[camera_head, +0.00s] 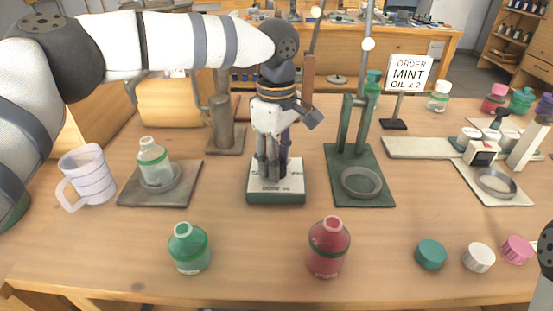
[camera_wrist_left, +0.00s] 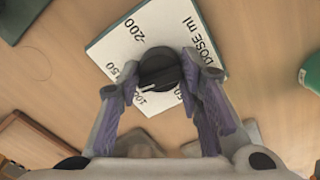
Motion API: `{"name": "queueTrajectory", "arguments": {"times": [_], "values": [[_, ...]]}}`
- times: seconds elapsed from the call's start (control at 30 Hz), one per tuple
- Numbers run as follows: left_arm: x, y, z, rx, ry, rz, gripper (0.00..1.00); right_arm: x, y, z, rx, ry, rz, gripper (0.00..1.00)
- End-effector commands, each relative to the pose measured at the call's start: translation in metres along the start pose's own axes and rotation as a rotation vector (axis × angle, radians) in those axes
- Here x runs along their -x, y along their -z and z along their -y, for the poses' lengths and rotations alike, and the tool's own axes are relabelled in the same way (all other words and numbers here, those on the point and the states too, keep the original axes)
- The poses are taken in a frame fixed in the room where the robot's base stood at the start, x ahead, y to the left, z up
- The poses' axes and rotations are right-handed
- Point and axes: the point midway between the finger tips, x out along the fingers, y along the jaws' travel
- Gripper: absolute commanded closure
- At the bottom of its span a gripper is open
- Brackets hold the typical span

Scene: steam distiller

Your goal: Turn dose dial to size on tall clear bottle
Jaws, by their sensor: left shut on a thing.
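The dose dial is a black round knob (camera_wrist_left: 160,66) on a pale square plate (camera_wrist_left: 112,46) marked DOSE ml, with numbers 50 to 200 around it. Its white pointer line faces lower left, close to the 100 label. My left gripper (camera_head: 271,172) reaches straight down onto the dial box (camera_head: 276,190) and hides the knob in the head view. In the left wrist view its two fingers (camera_wrist_left: 151,77) are shut on the knob from both sides. A clear bottle with a green band (camera_head: 153,154) stands upright on a round holder at the left. My right gripper is out of view.
A green bottle (camera_head: 189,249) and a red bottle (camera_head: 328,247) stand in front of the dial box. A green stand with a ring dish (camera_head: 361,183) is close on its right. A clear mug (camera_head: 87,177) is at left; several loose caps (camera_head: 431,254) lie front right. A sign (camera_head: 408,73) reads MINT OIL x 2.

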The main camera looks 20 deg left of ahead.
Motion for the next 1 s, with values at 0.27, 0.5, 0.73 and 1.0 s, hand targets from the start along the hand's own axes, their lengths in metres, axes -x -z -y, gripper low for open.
{"name": "queueTrajectory", "arguments": {"times": [0.27,0.5,0.73,1.0], "values": [[-0.0029,-0.0008,0.0011,-0.196,0.006,0.002,0.95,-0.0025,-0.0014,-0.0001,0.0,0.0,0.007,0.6],[-0.0028,-0.0008,0.0011,-0.298,0.006,0.001,0.95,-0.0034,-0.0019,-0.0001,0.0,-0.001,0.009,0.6],[-0.0029,-0.0007,0.0013,-0.339,0.007,0.001,0.95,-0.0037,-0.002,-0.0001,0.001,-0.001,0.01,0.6],[-0.003,-0.0006,0.0015,-0.345,0.008,0.001,0.95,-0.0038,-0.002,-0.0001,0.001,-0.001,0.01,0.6]]}}
